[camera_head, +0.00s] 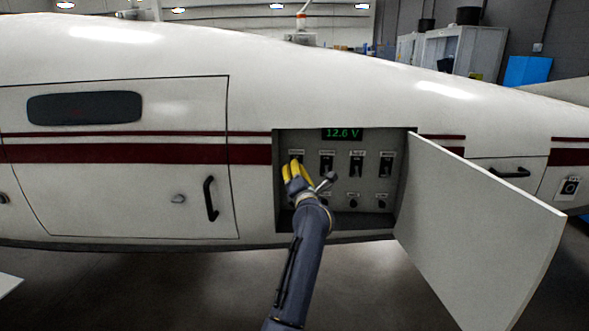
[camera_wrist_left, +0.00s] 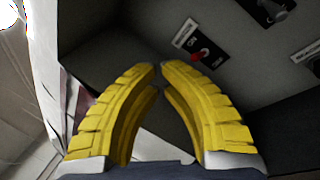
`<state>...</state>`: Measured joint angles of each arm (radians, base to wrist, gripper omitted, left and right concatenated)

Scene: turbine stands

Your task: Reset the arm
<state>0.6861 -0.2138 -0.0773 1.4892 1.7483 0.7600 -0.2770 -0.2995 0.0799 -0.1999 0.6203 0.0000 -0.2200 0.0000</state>
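An open recessed panel (camera_head: 340,195) in the white fuselage holds a row of black switches, such as the one at upper right (camera_head: 387,168), with small knobs below. Its green display (camera_head: 342,134) reads 12.6 V. My left gripper (camera_head: 292,168) has yellow fingers and is in front of the panel's left side, by the leftmost switch (camera_head: 296,160). In the left wrist view the fingertips (camera_wrist_left: 159,68) are close together with a narrow gap and nothing between them. A red-tipped switch (camera_wrist_left: 207,57) shows just beyond them, apart from the fingers. My right gripper is not in view.
The panel's white door (camera_head: 480,235) hangs open to the right and sticks out toward me. A closed hatch with a black handle (camera_head: 210,199) is to the left. The floor under the fuselage looks clear.

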